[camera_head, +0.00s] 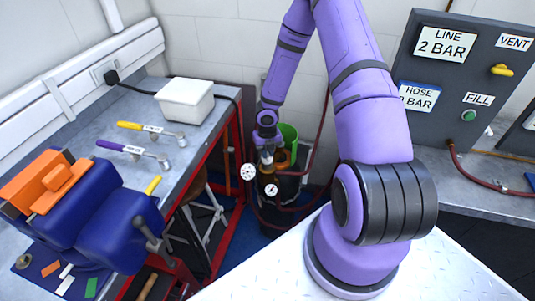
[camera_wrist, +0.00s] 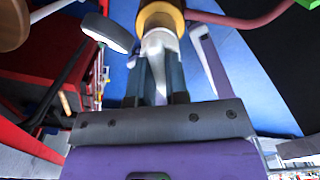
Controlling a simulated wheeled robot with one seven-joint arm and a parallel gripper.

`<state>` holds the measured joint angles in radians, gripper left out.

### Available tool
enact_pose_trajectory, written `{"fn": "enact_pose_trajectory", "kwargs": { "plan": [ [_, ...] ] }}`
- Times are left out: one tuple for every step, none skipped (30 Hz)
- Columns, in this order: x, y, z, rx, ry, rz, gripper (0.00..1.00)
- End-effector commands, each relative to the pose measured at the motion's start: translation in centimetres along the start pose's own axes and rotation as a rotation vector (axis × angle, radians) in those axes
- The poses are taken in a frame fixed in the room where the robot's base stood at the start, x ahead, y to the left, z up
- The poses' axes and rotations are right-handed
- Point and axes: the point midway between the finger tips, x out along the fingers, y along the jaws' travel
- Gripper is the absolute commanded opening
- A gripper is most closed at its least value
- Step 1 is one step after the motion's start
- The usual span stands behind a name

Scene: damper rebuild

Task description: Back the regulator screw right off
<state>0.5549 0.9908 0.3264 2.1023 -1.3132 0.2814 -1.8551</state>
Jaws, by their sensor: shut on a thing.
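My gripper (camera_head: 267,148) is at the far end of the arm, low beside the regulator with its two round gauges, a left gauge (camera_head: 248,171) and a right gauge (camera_head: 271,189). In the wrist view my gripper (camera_wrist: 159,62) has its two dark fingers closed on a pale grey piece, which looks like the regulator screw (camera_wrist: 158,42). The piece meets a round brass-coloured body (camera_wrist: 160,14) at the top of the wrist view. In the head view the screw is too small and too covered by my gripper to make out. Any thread is hidden.
A workbench (camera_head: 200,135) with a white box (camera_head: 185,99), two handled tools and a blue vise (camera_head: 110,215) stands at left. Red hoses run around the regulator. A grey panel (camera_head: 455,80) with labels stands at right. A stool (camera_head: 195,195) is close by the bench.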

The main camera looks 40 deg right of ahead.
Motion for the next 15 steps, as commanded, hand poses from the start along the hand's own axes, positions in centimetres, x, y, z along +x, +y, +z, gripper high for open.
{"fn": "enact_pose_trajectory", "kwargs": {
  "plan": [
    [-0.01,0.01,0.03,-0.052,-0.001,0.001,0.0],
    [-0.01,0.01,0.03,-0.089,-0.001,0.001,0.0],
    [-0.01,0.0,0.03,-0.137,0.0,0.001,0.0],
    [-0.01,0.0,0.03,-0.17,0.0,0.001,0.0],
    [-0.01,-0.01,0.02,-0.2,0.0,0.001,0.0],
    [0.0,0.0,0.02,-0.235,0.0,0.001,0.0],
    [0.0,0.0,0.02,-0.258,-0.001,0.001,0.0],
    [0.0,0.01,0.02,-0.275,-0.001,0.001,0.0],
    [0.0,0.02,0.03,-0.293,-0.001,0.001,0.0],
    [0.0,0.02,0.02,-0.301,-0.001,0.001,0.0],
    [0.0,0.03,0.02,-0.307,-0.001,0.001,0.0],
    [0.0,0.03,0.02,-0.31,-0.001,0.001,0.0],
    [0.0,0.03,0.02,-0.31,-0.001,0.001,0.0],
    [0.0,0.03,0.02,-0.309,-0.001,0.001,0.0],
    [0.0,0.04,0.02,-0.309,-0.001,0.001,0.0]
  ]
}}
